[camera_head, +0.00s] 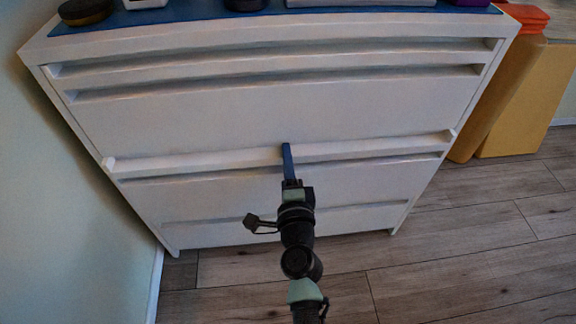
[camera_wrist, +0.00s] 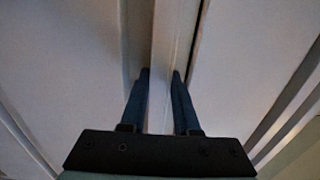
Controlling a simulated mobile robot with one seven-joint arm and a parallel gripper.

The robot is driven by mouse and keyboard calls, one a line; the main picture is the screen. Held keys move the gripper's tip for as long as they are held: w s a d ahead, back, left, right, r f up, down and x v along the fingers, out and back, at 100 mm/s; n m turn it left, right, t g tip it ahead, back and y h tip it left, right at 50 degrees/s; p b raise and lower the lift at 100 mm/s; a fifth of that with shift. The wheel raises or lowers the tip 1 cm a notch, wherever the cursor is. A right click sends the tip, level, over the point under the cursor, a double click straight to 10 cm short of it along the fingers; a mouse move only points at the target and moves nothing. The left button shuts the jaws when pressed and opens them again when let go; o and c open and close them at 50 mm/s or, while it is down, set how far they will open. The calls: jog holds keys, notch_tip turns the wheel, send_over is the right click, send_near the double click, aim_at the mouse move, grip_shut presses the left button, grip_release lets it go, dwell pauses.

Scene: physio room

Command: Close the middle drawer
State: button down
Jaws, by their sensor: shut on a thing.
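A white chest of drawers (camera_head: 270,110) fills the head view. The middle drawer has a long white handle bar (camera_head: 380,149) across its front. My gripper (camera_head: 287,150) reaches up from below to this bar, near its middle. In the wrist view, my gripper's two blue fingers (camera_wrist: 160,75) lie on either side of the white bar (camera_wrist: 168,45) and are shut on it. How far the middle drawer stands out is hard to tell from these views. The inside of the drawer is not visible.
Another handle bar (camera_head: 280,65) runs above, and a lower drawer (camera_head: 340,216) sits below. Several items rest on the blue mat (camera_head: 190,13) on top. Yellow blocks (camera_head: 530,95) stand at the right, a wall (camera_head: 50,200) at the left. Wooden floor (camera_head: 450,255) is clear in front.

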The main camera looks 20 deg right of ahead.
jog(key=shift+w+d+f, duration=0.15)
jog(key=shift+w+f, duration=0.05)
jog(key=shift+w, duration=0.3)
jog(key=shift+w+d+f, duration=0.1)
jog(key=shift+w+f, duration=0.05)
jog(key=shift+w, duration=0.3)
jog(key=shift+w+r, duration=0.1)
jog(key=shift+r, duration=0.05)
jog(key=c, duration=0.7)
grip_release()
jog(key=shift+w, duration=0.1)
jog(key=shift+r, duration=0.15)
jog(key=shift+r, duration=0.2)
jog(key=v, duration=1.3)
jog(key=shift+f, duration=0.35)
